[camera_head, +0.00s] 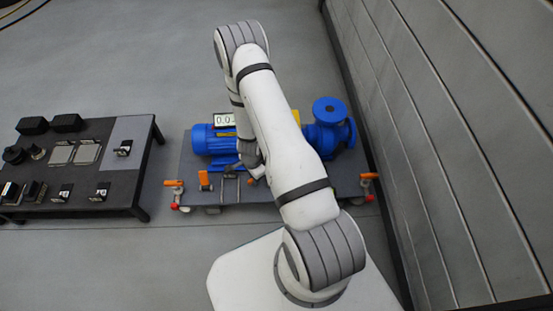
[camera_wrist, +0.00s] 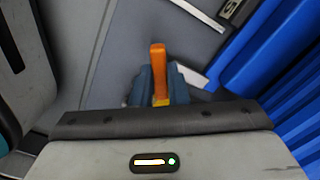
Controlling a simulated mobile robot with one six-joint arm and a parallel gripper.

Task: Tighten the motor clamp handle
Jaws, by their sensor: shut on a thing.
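The orange handle (camera_wrist: 158,58) stands up between the two fingers of my gripper (camera_wrist: 158,88) in the wrist view. The fingers are shut on its lower part, and its upper end sticks out beyond them. In the head view my gripper (camera_head: 252,166) is low over the front part of the grey skid plate, in front of the blue motor (camera_head: 212,143). Only a little orange of the held handle shows there. The clamp below it is mostly hidden by the gripper. The motor's ribbed blue side also shows in the wrist view (camera_wrist: 295,95).
A similar orange handle (camera_head: 204,180) stands just left of my gripper. More orange handles sit at the skid's left (camera_head: 173,183) and right ends (camera_head: 369,176). A blue pump (camera_head: 329,126) is on the right. A dark table (camera_head: 130,185) with parts stands left; a panelled wall (camera_head: 440,120) bounds the right.

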